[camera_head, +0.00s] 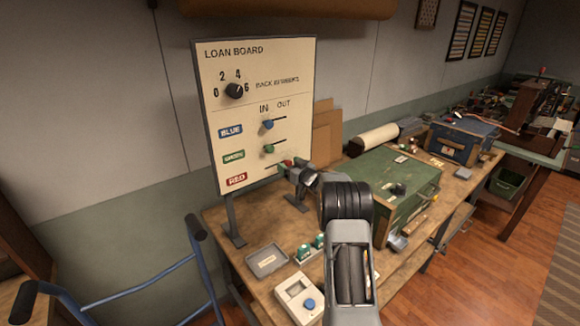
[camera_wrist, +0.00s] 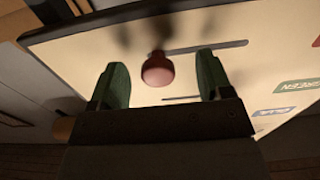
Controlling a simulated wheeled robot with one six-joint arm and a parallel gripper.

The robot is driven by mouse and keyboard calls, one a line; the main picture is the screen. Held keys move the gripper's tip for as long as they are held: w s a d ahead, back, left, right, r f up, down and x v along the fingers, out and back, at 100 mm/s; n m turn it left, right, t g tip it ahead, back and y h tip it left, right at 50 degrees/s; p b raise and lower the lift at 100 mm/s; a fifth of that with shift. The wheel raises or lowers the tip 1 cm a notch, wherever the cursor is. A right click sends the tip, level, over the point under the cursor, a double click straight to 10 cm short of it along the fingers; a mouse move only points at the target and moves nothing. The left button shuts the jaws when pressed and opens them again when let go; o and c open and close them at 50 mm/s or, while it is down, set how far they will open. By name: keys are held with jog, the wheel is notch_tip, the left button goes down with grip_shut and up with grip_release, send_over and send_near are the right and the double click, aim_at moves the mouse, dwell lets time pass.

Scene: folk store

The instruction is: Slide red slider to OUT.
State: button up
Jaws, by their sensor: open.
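The loan board (camera_head: 218,120) stands upright at the back of the workbench. The red slider's knob (camera_head: 287,162) is on the lowest row, beside the RED label's (camera_head: 236,180) line, and sits right of the blue and green knobs, under OUT. My gripper (camera_head: 291,166) reaches the board there. In the wrist view the red knob (camera_wrist: 157,70) sits between my two green fingertips (camera_wrist: 162,62), which are apart with gaps on both sides. The slot (camera_wrist: 205,47) runs to the right of the knob in that upside-down view. The head view partly hides the knob behind my gripper.
The blue knob (camera_head: 268,124) and green knob (camera_head: 269,149) sit at the left ends of their slots. A black dial (camera_head: 234,91) is above. A green case (camera_head: 395,180), grey tray (camera_head: 267,260) and white device (camera_head: 298,298) occupy the bench below.

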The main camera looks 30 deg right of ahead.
jog(key=s+d, duration=0.1)
jog(key=s, duration=0.8)
jog(key=shift+d+b, duration=0.35)
jog(key=shift+b, duration=0.1)
dwell(0.6)
jog(key=s+d+f+m+g+h, duration=0.35)
jog(key=d+f+g+h, duration=0.2)
jog(key=f, duration=0.25)
jog(key=s+a+m+g+h, duration=0.1)
jog(key=s+a+g+h, duration=0.1)
jog(key=s+g, duration=0.3)
jog(key=s+a+r+g+y, duration=0.1)
jog(key=s+a+r, duration=0.2)
jog(key=s+a, duration=0.5)
jog(key=s+a+r+n+y, duration=0.1)
jog(key=s+a+r, duration=0.3)
jog(key=s+a, duration=0.4)
jog(key=s+a+r+n+g+y, duration=0.1)
jog(key=s+a+r+y, duration=0.1)
jog(key=s+a, duration=0.6)
jog(key=a+r, duration=0.1)
jog(key=a, duration=0.2)
jog(key=shift+r+g, duration=0.25)
jog(key=shift+g, duration=0.1)
